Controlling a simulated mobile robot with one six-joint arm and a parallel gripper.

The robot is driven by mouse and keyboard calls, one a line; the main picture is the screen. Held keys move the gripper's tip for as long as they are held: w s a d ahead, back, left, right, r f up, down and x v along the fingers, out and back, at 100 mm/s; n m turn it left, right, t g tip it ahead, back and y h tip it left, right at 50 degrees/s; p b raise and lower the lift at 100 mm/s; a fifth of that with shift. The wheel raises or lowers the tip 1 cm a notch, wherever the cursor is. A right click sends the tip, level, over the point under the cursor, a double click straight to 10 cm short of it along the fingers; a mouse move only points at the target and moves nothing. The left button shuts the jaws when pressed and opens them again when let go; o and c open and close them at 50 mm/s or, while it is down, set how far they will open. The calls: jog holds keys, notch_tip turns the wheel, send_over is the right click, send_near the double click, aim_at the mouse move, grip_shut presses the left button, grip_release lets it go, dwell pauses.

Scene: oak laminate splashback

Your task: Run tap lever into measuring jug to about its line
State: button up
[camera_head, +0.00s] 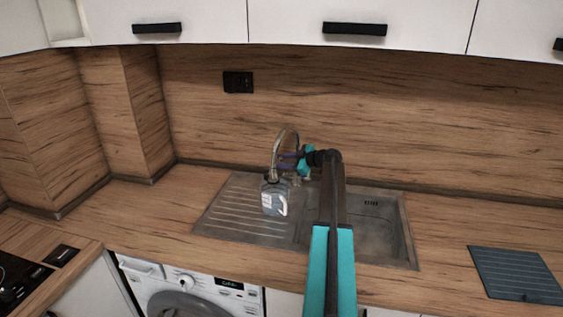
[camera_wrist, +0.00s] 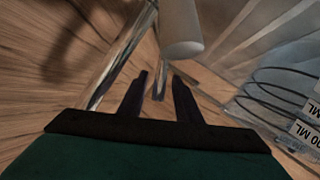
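The metal tap (camera_head: 285,137) arches up behind the sink; part of it shows large at the top of the wrist view (camera_wrist: 181,28). The clear measuring jug (camera_head: 270,198) stands upright at the sink, below the spout end. Its side with dark rings and "ML" labels shows at the right of the wrist view (camera_wrist: 270,95). I cannot make out a water level. My gripper (camera_head: 285,160) is beside the tap; in the wrist view its two dark fingers (camera_wrist: 160,75) are apart. A thin piece, perhaps the tap lever (camera_wrist: 159,88), shows between them; contact is unclear.
The steel sink has a ribbed drainer (camera_head: 235,205) on the left and a bowl (camera_head: 382,235) on the right. A dark ribbed board (camera_head: 515,275) lies on the counter at the right. A hob (camera_head: 18,275) is at the lower left. The wooden splashback (camera_head: 400,120) stands close behind the tap.

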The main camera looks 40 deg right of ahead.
grip_shut()
jog(key=shift+a+f+b, duration=0.1)
jog(key=shift+f+b, duration=0.15)
jog(key=shift+b, duration=0.8)
jog(key=b, duration=0.4)
jog(key=a+n+b, duration=0.1)
jog(key=b, duration=0.4)
jog(key=shift+s+f+t+h, duration=0.25)
jog(key=shift+s+t+h, duration=0.05)
jog(key=shift+s, duration=0.1)
grip_release()
jog(key=shift+r, duration=0.1)
